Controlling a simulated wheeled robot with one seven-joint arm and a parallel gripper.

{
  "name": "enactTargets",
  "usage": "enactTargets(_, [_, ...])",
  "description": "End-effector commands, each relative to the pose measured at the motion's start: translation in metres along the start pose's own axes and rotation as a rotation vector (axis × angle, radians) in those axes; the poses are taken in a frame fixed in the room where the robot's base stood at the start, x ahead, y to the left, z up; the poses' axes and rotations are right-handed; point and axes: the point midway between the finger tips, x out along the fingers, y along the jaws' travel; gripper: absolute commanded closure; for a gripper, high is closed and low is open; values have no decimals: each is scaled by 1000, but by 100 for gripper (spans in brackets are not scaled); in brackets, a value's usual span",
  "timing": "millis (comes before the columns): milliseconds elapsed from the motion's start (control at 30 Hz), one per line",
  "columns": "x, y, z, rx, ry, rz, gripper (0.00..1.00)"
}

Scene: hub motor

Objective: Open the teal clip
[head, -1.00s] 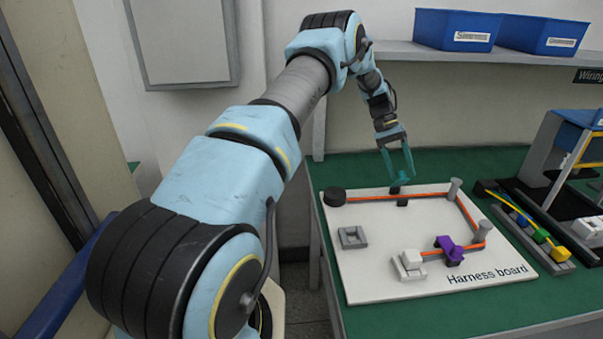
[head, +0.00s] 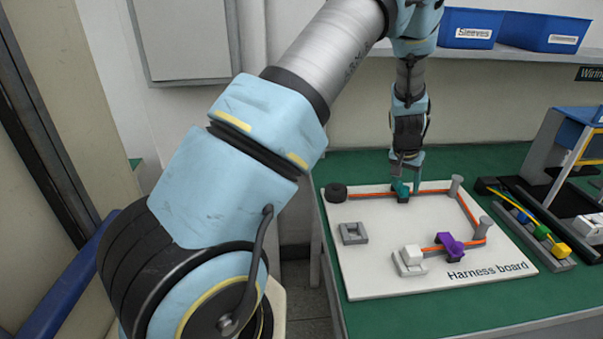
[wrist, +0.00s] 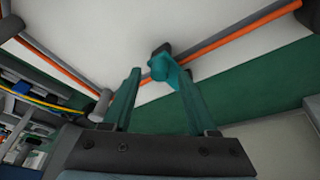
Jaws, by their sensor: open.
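The teal clip (head: 403,188) sits on a dark base at the back edge of the harness board (head: 375,272), on the line of the orange cable (head: 362,192). My gripper (head: 404,180) points down right over it. In the wrist view my gripper (wrist: 156,73) is open, with its two teal fingers apart. There the clip (wrist: 163,67) shows at the fingertips, nearer the right finger. I cannot tell whether that finger touches it. The fingers partly hide the clip, so I cannot tell whether its latch is open or closed.
A purple clip (head: 450,246) and a white connector (head: 411,255) sit at the board's front right. Grey posts (head: 455,186) guide the cable. A black round part (head: 336,193) stands at the back left. A grey fixture (head: 353,233) is empty. The board's middle is clear.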

Motion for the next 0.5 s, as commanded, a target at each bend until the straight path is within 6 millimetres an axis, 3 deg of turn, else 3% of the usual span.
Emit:
enactTargets(100, [2,3,5,25,61,-55,42])
enactTargets(500, [-77,7,7,21,58,-47,42])
